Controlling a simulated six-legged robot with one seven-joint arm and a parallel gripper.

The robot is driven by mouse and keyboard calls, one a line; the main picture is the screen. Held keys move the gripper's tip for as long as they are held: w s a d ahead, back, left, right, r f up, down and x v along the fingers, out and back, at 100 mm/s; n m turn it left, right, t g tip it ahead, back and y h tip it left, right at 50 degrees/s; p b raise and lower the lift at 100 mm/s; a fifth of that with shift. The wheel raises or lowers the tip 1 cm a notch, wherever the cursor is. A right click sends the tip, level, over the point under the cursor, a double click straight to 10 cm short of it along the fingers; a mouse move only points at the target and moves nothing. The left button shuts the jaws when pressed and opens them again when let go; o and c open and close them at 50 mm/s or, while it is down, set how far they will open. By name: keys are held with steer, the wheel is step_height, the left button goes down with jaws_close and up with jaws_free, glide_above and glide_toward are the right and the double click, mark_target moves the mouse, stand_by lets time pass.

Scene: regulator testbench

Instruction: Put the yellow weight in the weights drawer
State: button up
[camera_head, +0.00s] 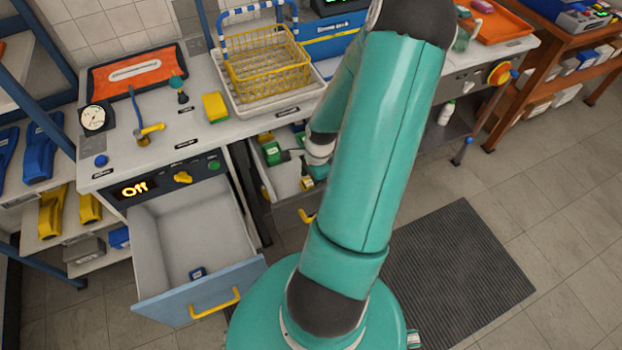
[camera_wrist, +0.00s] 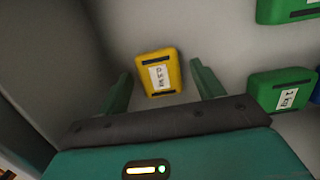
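The yellow weight (camera_wrist: 159,73) lies on a grey floor in the wrist view, its white label facing up. My gripper (camera_wrist: 160,68) is open, with one finger on each side of the weight. Whether either finger touches it cannot be told. Green weights (camera_wrist: 281,90) lie to the right. In the head view my arm reaches into a middle drawer (camera_head: 285,216), partly hidden behind it, where green and yellow pieces show; my gripper is not clear there.
The counter above holds a yellow block (camera_head: 215,107), a wire basket (camera_head: 265,62), a gauge (camera_head: 96,118) and an orange tray (camera_head: 138,72). A grey wall stands close at the left of the wrist view. The left drawer is mostly empty.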

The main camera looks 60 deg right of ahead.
steer(key=shift+r, duration=0.1)
step_height(320, 180, up, 12)
steer(key=d, duration=0.2)
steer(key=w+a+r+n+h, duration=0.2)
steer(key=w+a+r+n, duration=0.2)
steer(key=a+r+n, duration=0.25)
steer(key=a+r+n+t, duration=0.2)
steer(key=a+r+n, duration=0.7)
steer(key=a, duration=0.4)
steer(key=s+a+r+n+t, duration=0.1)
steer(key=a+r+n+t, duration=0.1)
steer(key=a+r+n, duration=0.6)
steer(key=a+r, duration=0.1)
steer(key=a, duration=0.4)
steer(key=shift+s+r+n+t, duration=0.15)
steer(key=shift+n+t, duration=0.15)
steer(key=shift+n, duration=0.05)
